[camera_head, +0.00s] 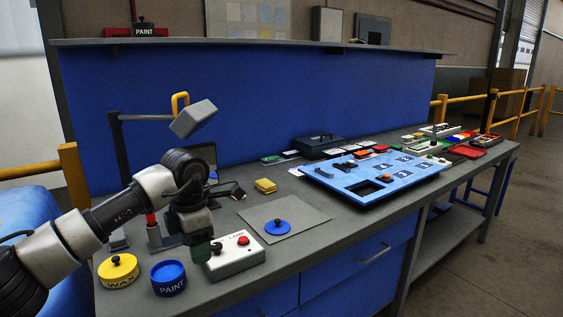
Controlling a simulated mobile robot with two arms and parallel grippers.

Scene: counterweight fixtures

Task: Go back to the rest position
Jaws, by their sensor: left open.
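My left gripper (200,247) hangs pointing down at the front left of the grey workbench (340,228). It is just left of a white lamp box (236,254) with a red button and overlaps its edge in the picture; I cannot tell whether they touch. The jaws are open and nothing shows between them. My left arm comes in from the lower left and hides part of the bench behind it. A yellow wax tin (118,270) and a blue paint tin (168,279) stand in front of the gripper. My right gripper is not in view.
A counterweight fixture with a grey block (193,118) and yellow handle rises behind my arm. A blue lid (277,227) lies on a grey mat (305,213). A blue board (375,176) lies to the right, with several trays beyond.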

